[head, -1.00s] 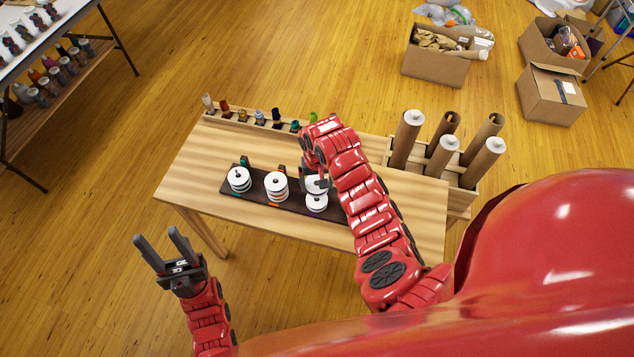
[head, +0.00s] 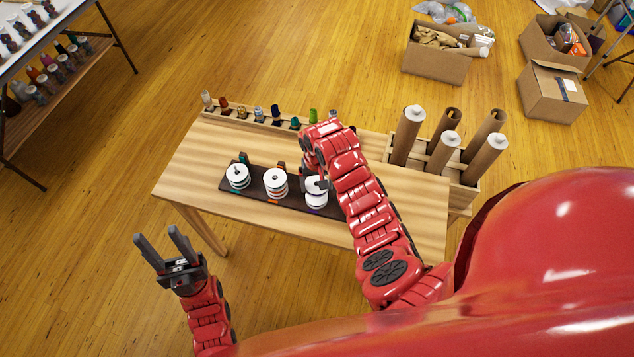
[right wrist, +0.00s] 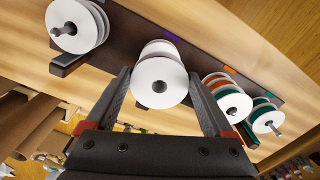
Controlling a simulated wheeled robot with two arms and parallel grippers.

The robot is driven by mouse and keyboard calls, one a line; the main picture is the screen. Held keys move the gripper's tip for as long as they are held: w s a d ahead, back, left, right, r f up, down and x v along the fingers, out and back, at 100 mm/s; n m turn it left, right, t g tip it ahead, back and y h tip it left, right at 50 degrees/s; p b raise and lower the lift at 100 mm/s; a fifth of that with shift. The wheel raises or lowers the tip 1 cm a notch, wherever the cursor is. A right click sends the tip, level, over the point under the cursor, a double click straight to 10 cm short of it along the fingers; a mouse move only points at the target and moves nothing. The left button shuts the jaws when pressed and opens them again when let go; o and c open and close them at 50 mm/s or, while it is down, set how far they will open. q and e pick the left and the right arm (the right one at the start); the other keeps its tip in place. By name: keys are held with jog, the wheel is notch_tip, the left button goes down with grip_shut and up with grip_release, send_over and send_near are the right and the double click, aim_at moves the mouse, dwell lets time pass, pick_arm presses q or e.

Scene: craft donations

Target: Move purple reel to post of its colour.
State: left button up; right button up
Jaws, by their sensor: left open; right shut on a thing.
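The reel in my right gripper (right wrist: 160,76) shows a white flange (right wrist: 160,98) and an open centre hole in the right wrist view; its coloured band is hidden. In the head view this reel (head: 316,184) is at the purple-marked place of the dark post board (head: 293,203), close over another white flange. A purple mark (right wrist: 172,38) shows on the board just behind it. I cannot tell whether the post is inside the hole. My right gripper is shut on the reel's sides. My left gripper (head: 158,233) is open and empty, off the table's left front.
An orange reel stack (head: 275,184) and a teal reel stack (head: 238,177) stand left on the board. Another white reel (right wrist: 75,25) shows at the other side. Small spools line the table's back. A tube rack (head: 455,170) stands at the right.

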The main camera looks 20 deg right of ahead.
jog(key=shift+f+b, duration=1.35)
jog(key=shift+f, duration=0.9)
jog(key=o, duration=1.1)
jog(key=shift+c, duration=0.2)
jog(key=shift+w+r, duration=0.1)
jog(key=shift+r, duration=0.45)
notch_tip(320, 180, up, 16)
jog(key=p, duration=0.5)
jog(key=shift+r+p, duration=0.2)
jog(key=shift+p, duration=0.15)
